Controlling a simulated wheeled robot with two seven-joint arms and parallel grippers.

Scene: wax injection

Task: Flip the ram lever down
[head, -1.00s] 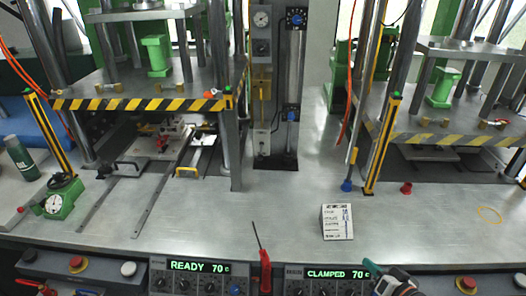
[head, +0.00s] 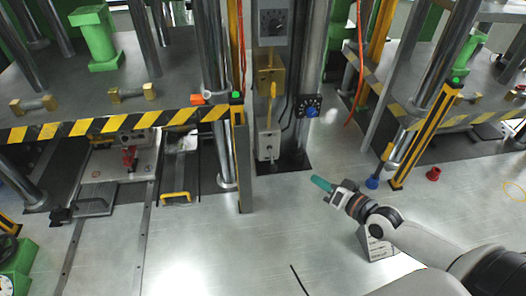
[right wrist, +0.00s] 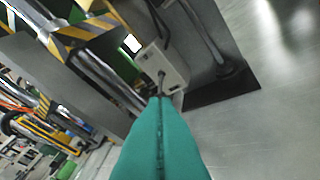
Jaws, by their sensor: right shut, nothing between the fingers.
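A thin upright lever with a yellow handle (head: 272,90) stands above a pale valve box (head: 268,142) on the central column, between the two presses. The handle points up. My right gripper (head: 321,184) has teal fingers, which are shut and empty. It is held to the right of the box and lower in the picture, apart from it. In the right wrist view the closed fingertips (right wrist: 161,100) point toward the pale box (right wrist: 158,68), covering part of its lower edge. I cannot make out the yellow handle there. My left gripper is not in view.
Chrome posts and a striped guard edge (head: 120,122) stand left of the column. A blue-knobbed regulator (head: 309,108) is to its right. The front bench is mostly clear.

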